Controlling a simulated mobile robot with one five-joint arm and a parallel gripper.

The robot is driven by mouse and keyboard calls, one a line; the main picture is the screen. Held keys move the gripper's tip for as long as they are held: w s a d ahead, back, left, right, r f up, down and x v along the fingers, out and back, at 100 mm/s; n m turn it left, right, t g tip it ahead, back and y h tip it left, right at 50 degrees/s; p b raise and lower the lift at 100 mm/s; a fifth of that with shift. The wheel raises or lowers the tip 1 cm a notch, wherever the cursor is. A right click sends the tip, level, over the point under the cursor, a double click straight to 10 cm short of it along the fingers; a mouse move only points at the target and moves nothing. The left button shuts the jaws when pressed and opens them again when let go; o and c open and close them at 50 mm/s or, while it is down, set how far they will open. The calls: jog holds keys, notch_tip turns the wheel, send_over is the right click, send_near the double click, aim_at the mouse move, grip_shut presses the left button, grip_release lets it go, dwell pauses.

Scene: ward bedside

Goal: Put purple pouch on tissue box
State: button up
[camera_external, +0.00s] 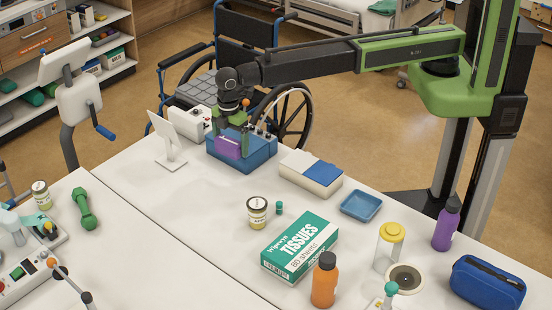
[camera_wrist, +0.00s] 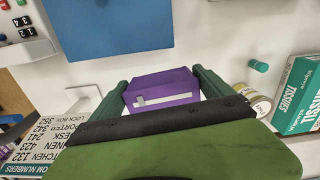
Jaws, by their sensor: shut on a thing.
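The purple pouch (camera_external: 227,149) shows in front of the blue box, low under my gripper (camera_external: 232,126). In the wrist view the pouch (camera_wrist: 160,92), with a pale strip across its face, sits between the two dark green fingers of my gripper (camera_wrist: 162,85), which are shut on it. I cannot tell whether the pouch touches the table or the blue box. The green and white tissue box (camera_external: 300,246) lies flat on the table, nearer the camera and to the right of the pouch. In the wrist view it shows at the right edge (camera_wrist: 297,95); its top looks bare.
The blue box (camera_external: 258,154) stands behind the pouch. A white and blue box (camera_external: 311,172) and a blue tray (camera_external: 361,206) stand right of it. A jar (camera_external: 257,212), an orange bottle (camera_external: 325,280) and a yellow-lidded container (camera_external: 389,246) stand near the tissue box.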

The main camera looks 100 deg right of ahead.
jog(key=shift+s+m, duration=0.2)
jog(key=shift+m, duration=0.7)
jog(key=shift+s+a+r+m, duration=0.15)
jog(key=shift+s+m, duration=0.1)
jog(key=shift+m, duration=0.15)
jog(key=s+a+r+p, duration=0.2)
jog(key=s+a, duration=0.3)
jog(key=a, duration=0.3)
jog(key=s+a+r+n+p, duration=0.1)
jog(key=s+a+r+p, duration=0.2)
jog(key=s+a, duration=0.35)
jog(key=s+a+r+p, duration=0.2)
jog(key=s+a, duration=0.2)
jog(key=a, duration=0.6)
jog(key=b, duration=0.7)
send_over(303, 238)
jog(key=f, duration=0.7)
jog(key=shift+w+d, duration=0.15)
jog(key=shift+d, duration=0.25)
jog(key=shift+a, duration=0.45)
notch_tip(303, 238, down, 4)
jog(key=b, duration=0.4)
jog(key=shift+d+f, duration=0.1)
jog(key=shift+f, duration=0.15)
jog(key=o, duration=1.1)
jog(key=shift+r, duration=0.1)
